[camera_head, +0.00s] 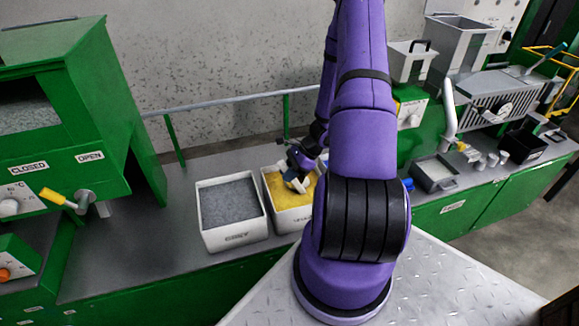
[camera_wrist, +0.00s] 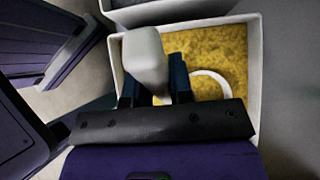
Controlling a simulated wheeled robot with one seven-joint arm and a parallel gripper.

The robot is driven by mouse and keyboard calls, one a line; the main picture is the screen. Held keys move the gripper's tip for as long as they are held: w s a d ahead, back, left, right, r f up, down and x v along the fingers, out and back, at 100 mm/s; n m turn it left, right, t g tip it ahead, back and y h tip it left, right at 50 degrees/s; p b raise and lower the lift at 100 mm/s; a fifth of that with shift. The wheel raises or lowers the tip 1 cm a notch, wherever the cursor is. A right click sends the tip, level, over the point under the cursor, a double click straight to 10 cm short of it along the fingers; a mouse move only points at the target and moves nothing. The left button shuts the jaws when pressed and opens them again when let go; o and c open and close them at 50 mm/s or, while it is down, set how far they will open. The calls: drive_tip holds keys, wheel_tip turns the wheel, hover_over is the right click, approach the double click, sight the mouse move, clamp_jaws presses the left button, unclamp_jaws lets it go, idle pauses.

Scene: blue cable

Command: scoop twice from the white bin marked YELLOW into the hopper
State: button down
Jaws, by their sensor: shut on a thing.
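The white bin with yellow granules (camera_head: 291,220) stands on the bench behind my arm; its front label is partly hidden by the arm. It also shows in the wrist view (camera_wrist: 255,75). My gripper (camera_head: 301,163) is over this bin, shut on the pale handle of a scoop (camera_wrist: 148,62). The scoop's head shows white in the head view (camera_head: 298,184), low at the yellow granules. In the wrist view a white curved rim lies in the granules; how full the scoop is cannot be told. A grey open-topped hopper (camera_head: 464,44) stands at the back right.
A white bin marked GREY (camera_head: 235,238) stands just left of the yellow one. A green machine (camera_head: 85,110) with a yellow-handled lever is at left. A grey-white tub (camera_head: 408,66) sits on a green scale at right. A rail (camera_head: 230,101) runs behind the bins.

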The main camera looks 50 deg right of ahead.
drive_tip(key=f, duration=0.2)
drive_tip(key=shift+w+a+f, duration=0.15)
drive_tip(key=shift+a+f, duration=0.05)
drive_tip(key=shift+f, duration=0.1)
drive_tip(key=shift+w+a+f, duration=0.1)
drive_tip(key=shift+w+a, duration=0.35)
drive_tip(key=shift+a, duration=0.25)
drive_tip(key=shift+w+a+f, duration=0.1)
drive_tip(key=shift+w+a, duration=0.3)
drive_tip(key=shift+a, duration=0.25)
drive_tip(key=shift+r, duration=0.1)
